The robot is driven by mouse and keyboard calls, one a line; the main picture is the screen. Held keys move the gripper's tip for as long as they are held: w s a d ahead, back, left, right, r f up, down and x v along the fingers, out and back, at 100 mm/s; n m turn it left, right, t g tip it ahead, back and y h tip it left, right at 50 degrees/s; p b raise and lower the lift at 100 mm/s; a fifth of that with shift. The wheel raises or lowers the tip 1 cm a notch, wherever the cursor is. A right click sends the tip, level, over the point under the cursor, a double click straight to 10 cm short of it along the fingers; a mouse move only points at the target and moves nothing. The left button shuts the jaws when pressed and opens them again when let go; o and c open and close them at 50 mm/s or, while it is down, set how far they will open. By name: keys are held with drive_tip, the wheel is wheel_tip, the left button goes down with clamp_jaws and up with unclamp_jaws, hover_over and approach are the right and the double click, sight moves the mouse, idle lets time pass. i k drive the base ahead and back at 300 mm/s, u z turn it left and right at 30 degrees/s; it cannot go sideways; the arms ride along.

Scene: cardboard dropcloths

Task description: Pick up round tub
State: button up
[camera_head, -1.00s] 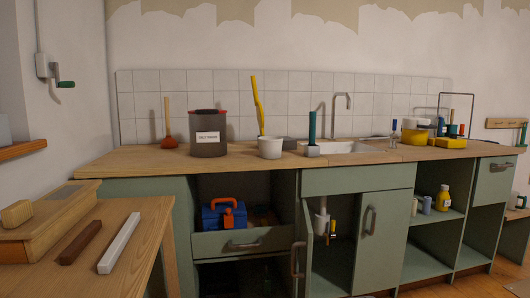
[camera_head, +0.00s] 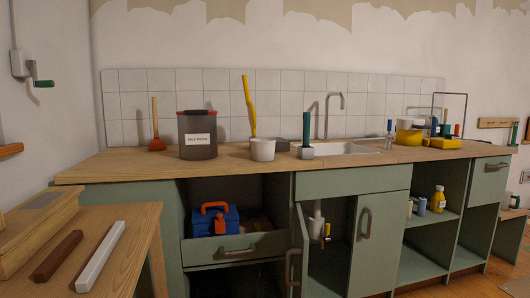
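A white round tub (camera_head: 262,150) stands upright on the wooden worktop (camera_head: 345,158), left of the sink. A larger round grey bin (camera_head: 198,137) with a white label and a red-edged dark top stands on the worktop to its left. A yellow stick-like thing (camera_head: 249,106) rises behind the white tub. A grey block with a dark teal upright handle (camera_head: 306,137) stands just right of it. My gripper is not in view, and nothing touches the tub.
A plunger (camera_head: 156,142) stands at the worktop's left. The sink (camera_head: 350,147) and faucet are right of the tub. Below, a drawer (camera_head: 235,248) is pulled out with a blue toolbox (camera_head: 213,222). A side table with two bars (camera_head: 100,256) occupies the front left.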

sight(263, 149)
drive_tip(key=i, duration=0.9)
